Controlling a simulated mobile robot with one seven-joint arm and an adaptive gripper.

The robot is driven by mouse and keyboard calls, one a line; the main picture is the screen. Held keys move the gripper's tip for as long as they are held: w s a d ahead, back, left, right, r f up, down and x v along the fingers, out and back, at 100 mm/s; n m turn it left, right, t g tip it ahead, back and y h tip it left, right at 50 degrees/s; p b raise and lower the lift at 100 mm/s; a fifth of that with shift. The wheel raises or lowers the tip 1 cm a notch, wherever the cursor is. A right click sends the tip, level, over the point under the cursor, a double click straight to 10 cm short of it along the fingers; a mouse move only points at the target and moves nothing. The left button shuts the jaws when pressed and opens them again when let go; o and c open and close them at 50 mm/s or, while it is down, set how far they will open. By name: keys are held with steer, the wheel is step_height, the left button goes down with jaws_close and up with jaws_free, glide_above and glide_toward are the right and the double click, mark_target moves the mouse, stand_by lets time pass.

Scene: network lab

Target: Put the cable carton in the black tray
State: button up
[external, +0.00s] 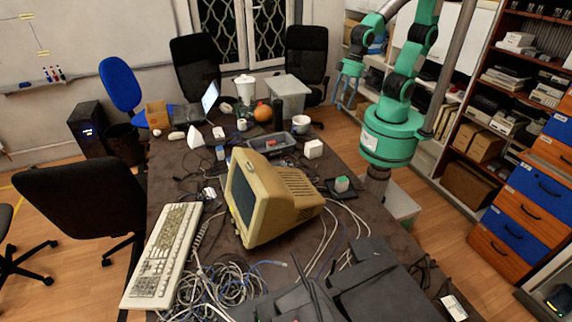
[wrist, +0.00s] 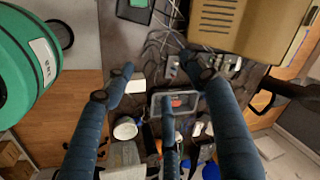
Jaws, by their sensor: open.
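A small white box (external: 313,148), which may be the cable carton, stands on the table right of a grey bin. It also shows in the wrist view (wrist: 136,86), close to my left finger in the picture. A flat black tray (external: 352,194) lies right of the old monitor, with a small green-and-white block (external: 341,184) on it. The tray's edge shows at the top of the wrist view (wrist: 133,15). My gripper (external: 346,98) is open and empty, raised above the table's right side. Its blue fingers (wrist: 160,82) are spread apart in the wrist view.
The beige monitor (external: 272,195) and keyboard (external: 165,250) fill the near table, with tangled cables (external: 225,285) beside them. The grey bin (external: 250,143) holds a red item. A white mug (external: 300,124) and brown carton (external: 156,114) stand farther back.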

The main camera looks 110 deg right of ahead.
steer(key=s+d+r+n+t, duration=0.2)
steer(key=s+d+r+n, duration=0.6)
steer(key=s+r, duration=0.3)
steer(key=shift+s+d+r+h, duration=0.3)
steer(key=shift+s+r, duration=0.1)
steer(key=shift+r, duration=0.35)
